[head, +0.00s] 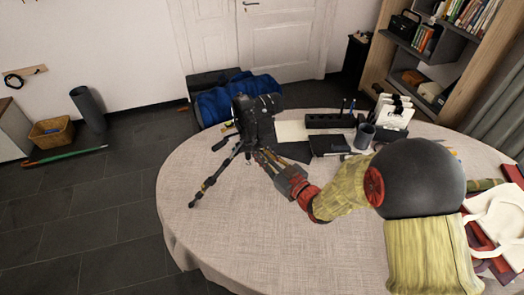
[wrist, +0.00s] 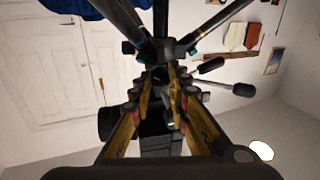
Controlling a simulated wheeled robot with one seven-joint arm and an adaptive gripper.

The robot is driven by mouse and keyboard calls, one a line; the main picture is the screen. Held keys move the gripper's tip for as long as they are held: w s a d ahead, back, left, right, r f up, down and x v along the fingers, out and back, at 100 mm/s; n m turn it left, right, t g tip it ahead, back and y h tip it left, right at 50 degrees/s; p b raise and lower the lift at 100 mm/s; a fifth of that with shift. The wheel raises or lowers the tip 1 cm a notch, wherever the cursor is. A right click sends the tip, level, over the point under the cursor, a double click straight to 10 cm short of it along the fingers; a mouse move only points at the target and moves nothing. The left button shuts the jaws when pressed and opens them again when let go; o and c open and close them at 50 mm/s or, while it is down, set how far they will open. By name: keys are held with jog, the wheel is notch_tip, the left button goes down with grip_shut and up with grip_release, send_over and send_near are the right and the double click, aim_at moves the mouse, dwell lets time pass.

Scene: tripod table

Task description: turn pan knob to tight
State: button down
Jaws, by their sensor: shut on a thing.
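The black tripod (head: 226,176) stands on the round table with its legs spread and a dark camera-like body on top. My gripper (head: 258,154) reaches in from the right against the tripod's upper part. In the wrist view the tripod appears upside down, its legs (wrist: 172,20) at the top. There my gripper's yellow fingers (wrist: 161,76) close on a small dark part at the tripod head, which I take as the pan knob. The fingertips hide most of it, so its turn angle cannot be read. A black handle (wrist: 236,89) sticks out to the right.
The round table (head: 215,255) has a pale cloth and is clear at the front left. A dark organiser (head: 328,121), a grey mug (head: 364,136) and a white holder (head: 394,112) stand behind my arm. A blue-draped chair (head: 235,97) is behind the tripod.

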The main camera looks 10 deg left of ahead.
jog(key=shift+m+p, duration=0.55)
jog(key=shift+m, duration=1.15)
jog(key=c, duration=1.7)
grip_release()
jog(key=shift+c, duration=0.2)
jog(key=shift+o, duration=0.3)
jog(key=v, duration=1.2)
